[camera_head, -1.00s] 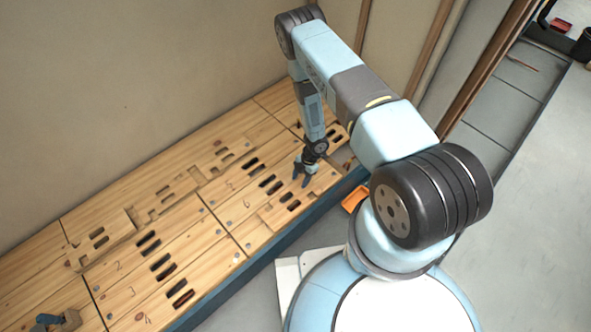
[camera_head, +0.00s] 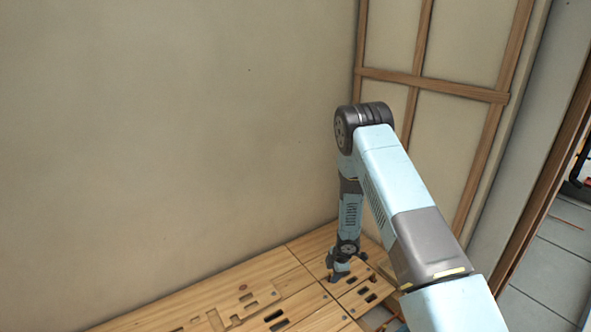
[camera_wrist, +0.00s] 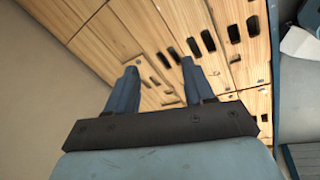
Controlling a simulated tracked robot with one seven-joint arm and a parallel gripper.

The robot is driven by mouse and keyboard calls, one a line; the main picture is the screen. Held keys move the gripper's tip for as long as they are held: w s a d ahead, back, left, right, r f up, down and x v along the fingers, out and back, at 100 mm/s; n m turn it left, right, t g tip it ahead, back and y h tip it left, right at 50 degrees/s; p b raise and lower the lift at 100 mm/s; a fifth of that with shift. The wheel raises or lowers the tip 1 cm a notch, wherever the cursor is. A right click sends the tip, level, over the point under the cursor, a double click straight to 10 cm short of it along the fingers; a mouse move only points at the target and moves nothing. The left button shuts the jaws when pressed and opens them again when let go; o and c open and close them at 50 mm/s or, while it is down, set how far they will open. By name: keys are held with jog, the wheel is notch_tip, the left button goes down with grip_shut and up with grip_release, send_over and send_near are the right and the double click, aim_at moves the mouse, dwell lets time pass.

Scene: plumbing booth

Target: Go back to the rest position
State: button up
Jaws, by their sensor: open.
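My gripper (camera_head: 339,276) hangs at the lower end of my arm, low over the far part of the wooden bench (camera_head: 268,290). In the wrist view my gripper (camera_wrist: 158,82) shows two blue fingers set apart with nothing between them. The bench top (camera_wrist: 110,45) lies beyond the fingers, with dark slots cut in it. Whether the fingertips touch the bench cannot be told.
A plain beige wall (camera_head: 180,140) stands behind the bench. A wood-framed panel (camera_head: 460,95) rises at the back right. Grey floor tiles (camera_head: 545,270) show at the right. In the wrist view, the bench's blue edge (camera_wrist: 274,60) runs along the right.

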jog(key=w+d+r+m+t+h, duration=0.1)
jog(key=w+d+r+m, duration=0.15)
jog(key=r, duration=0.95)
jog(key=w+d+r+m+t+h, duration=0.1)
jog(key=w+d+r+m+t, duration=0.15)
jog(key=r, duration=0.95)
jog(key=s+d+r+m+h, duration=0.1)
jog(key=s+d+r+m, duration=0.25)
jog(key=r, duration=0.55)
jog(key=s+d+r+m+h, duration=0.15)
jog(key=s+r, duration=0.25)
jog(key=r, duration=0.6)
jog(key=s+d+r+m, duration=0.2)
jog(key=s+r+m, duration=0.4)
jog(key=s+r, duration=0.85)
jog(key=s+a+r+m+y, duration=0.1)
jog(key=s+m, duration=0.1)
jog(key=s, duration=0.8)
jog(key=s+a+r+m+y, duration=0.1)
jog(key=s+a+r+m, duration=0.1)
jog(key=s, duration=0.8)
jog(key=shift+y, duration=0.35)
